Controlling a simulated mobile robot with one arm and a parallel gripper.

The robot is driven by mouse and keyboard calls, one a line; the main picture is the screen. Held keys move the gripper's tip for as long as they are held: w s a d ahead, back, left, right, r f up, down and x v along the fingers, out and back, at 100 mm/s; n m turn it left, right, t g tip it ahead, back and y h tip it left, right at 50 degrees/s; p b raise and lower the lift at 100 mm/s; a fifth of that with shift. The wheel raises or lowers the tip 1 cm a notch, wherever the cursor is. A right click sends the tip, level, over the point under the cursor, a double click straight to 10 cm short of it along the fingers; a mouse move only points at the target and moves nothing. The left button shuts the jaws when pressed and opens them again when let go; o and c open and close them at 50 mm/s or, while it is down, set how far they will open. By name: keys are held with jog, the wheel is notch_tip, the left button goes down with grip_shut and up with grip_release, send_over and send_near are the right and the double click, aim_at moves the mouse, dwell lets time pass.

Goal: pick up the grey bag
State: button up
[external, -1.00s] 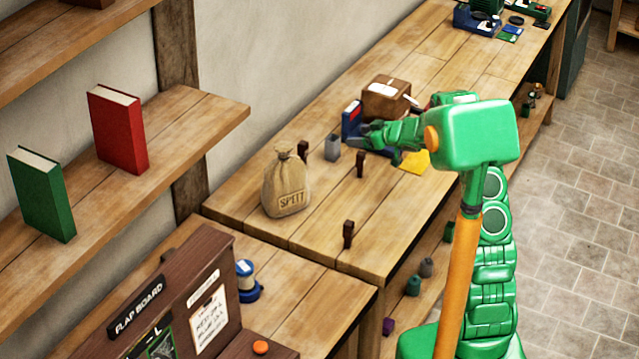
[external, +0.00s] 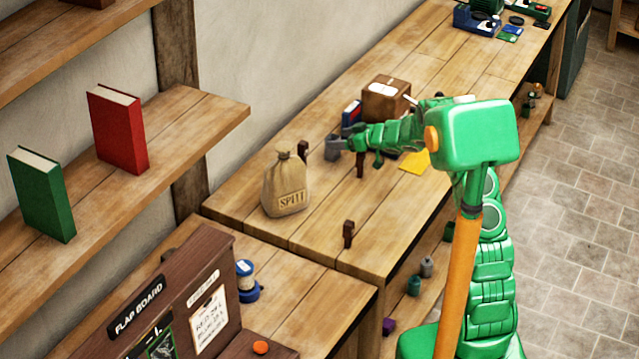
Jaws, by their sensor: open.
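A small grey bag-like object (external: 331,149) stands upright on the long wooden bench, behind and to the right of a large tan sack. My gripper (external: 346,138) is open and beside the grey object, with its fingertips at that object's right side. Whether the fingers touch it or reach around it I cannot tell at this size. The green arm comes in from the right.
The tan sack (external: 285,184) with printed letters stands nearby. Dark pegs (external: 348,234) rise from the bench.

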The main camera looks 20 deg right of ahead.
jog(key=shift+x, duration=1.15)
jog(key=shift+s+f, duration=0.1)
jog(key=shift+c, duration=0.4)
jog(key=c, duration=1.3)
jog(key=shift+c, duration=0.2)
